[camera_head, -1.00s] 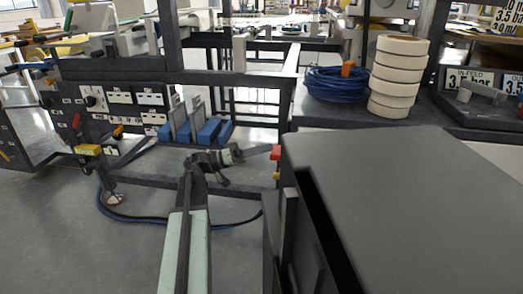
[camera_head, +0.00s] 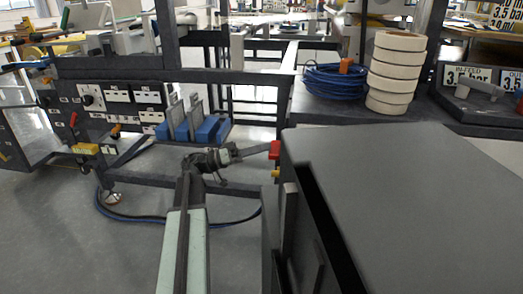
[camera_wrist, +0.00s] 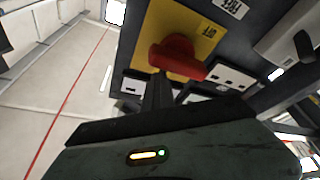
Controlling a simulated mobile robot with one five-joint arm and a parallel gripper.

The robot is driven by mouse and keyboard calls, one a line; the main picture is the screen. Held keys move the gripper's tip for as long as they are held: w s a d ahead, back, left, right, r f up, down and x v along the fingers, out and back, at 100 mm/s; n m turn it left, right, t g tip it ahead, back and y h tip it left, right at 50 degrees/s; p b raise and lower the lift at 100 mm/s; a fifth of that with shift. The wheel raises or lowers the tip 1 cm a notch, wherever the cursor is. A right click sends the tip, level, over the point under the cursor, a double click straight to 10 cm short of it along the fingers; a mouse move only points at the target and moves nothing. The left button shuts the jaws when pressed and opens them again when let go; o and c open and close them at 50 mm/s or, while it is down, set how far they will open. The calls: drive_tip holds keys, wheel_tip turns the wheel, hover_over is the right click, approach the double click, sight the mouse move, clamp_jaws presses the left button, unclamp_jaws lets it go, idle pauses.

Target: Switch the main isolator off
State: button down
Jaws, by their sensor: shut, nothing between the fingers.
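The main isolator shows in the wrist view as a red rotary handle (camera_wrist: 178,57) on a yellow plate (camera_wrist: 207,36) with small black lettering too blurred to read. In the head view, a red part (camera_head: 275,149) shows at the near left edge of the dark cabinet, with a small yellow part (camera_head: 276,174) below it. My gripper (camera_head: 266,148) is shut and empty, its tips close to the red part. In the wrist view, my gripper's fingers (camera_wrist: 160,88) end just below the handle's left end. I cannot tell whether they touch it.
The dark cabinet (camera_head: 410,180) fills the right foreground. A panel with switches and sockets (camera_head: 118,100) stands at the left. Blue coiled hose (camera_head: 335,82) and a stack of white rolls (camera_head: 392,75) sit behind the cabinet. A dark hose (camera_head: 150,219) lies on the floor.

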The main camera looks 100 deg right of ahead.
drive_tip(key=shift+a+f, duration=0.15)
drive_tip(key=shift+f, duration=0.1)
wheel_tip(320, 180, up, 5)
drive_tip(key=p, duration=0.5)
drive_tip(key=w+d+f+b, duration=0.3)
drive_tip(key=w+f+b, duration=0.1)
drive_tip(key=w, duration=0.5)
drive_tip(key=shift+w+r, duration=0.1)
drive_tip(key=shift+w, duration=0.05)
